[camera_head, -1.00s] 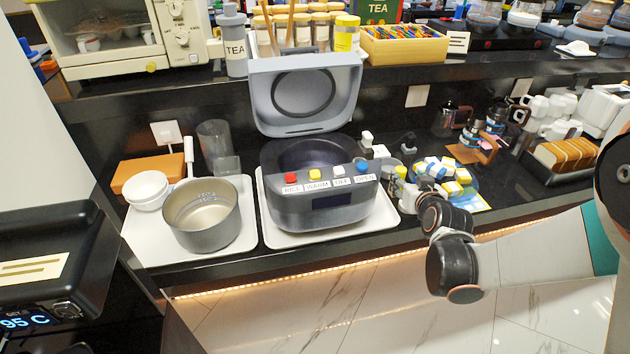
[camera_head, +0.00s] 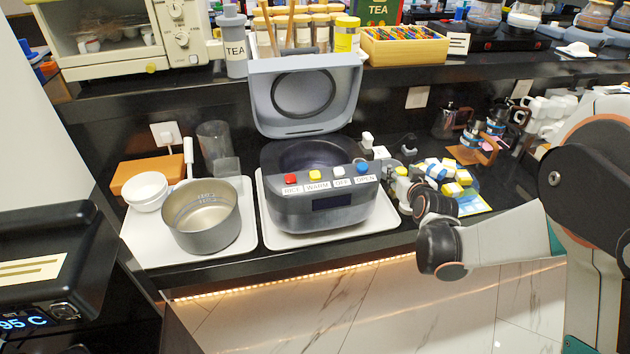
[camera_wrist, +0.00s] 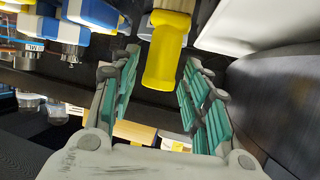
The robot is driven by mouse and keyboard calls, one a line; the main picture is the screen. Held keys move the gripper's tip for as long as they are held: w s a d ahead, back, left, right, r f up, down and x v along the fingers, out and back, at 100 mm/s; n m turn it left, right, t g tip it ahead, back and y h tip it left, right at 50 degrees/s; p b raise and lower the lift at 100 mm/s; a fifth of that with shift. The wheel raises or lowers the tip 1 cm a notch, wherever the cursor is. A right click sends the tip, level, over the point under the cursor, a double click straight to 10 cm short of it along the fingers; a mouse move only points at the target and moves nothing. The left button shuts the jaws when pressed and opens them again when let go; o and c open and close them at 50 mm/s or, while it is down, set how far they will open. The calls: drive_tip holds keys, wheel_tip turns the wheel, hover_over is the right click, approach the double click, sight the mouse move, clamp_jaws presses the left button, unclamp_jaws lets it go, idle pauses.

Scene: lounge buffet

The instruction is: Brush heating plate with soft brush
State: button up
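The rice cooker (camera_head: 318,203) stands with its grey lid (camera_head: 304,95) raised. Its dark well (camera_head: 310,158) is open at the top; the heating plate down inside cannot be made out clearly. A yellow handle (camera_wrist: 166,50), likely the soft brush's, lies between my fingers in the wrist view; its far end is cut off at the top. In the head view, a small yellow-and-white item (camera_head: 401,172) stands right of the cooker, partly hidden by my gripper. My gripper (camera_wrist: 165,100) is open, its teal pads on either side of the handle with gaps showing.
The inner pot (camera_head: 202,222) and white bowls (camera_head: 147,190) sit on a tray left of the cooker. The cooker stands on a white tray (camera_head: 270,238). Blue, white and yellow blocks (camera_head: 445,172) lie right of my gripper. The raised shelf (camera_head: 420,76) runs behind.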

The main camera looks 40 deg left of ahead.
clamp_jaws()
drive_tip(key=shift+r, duration=0.1)
drive_tip(key=shift+r+p, duration=1.45)
drive_tip(key=shift+r, duration=1)
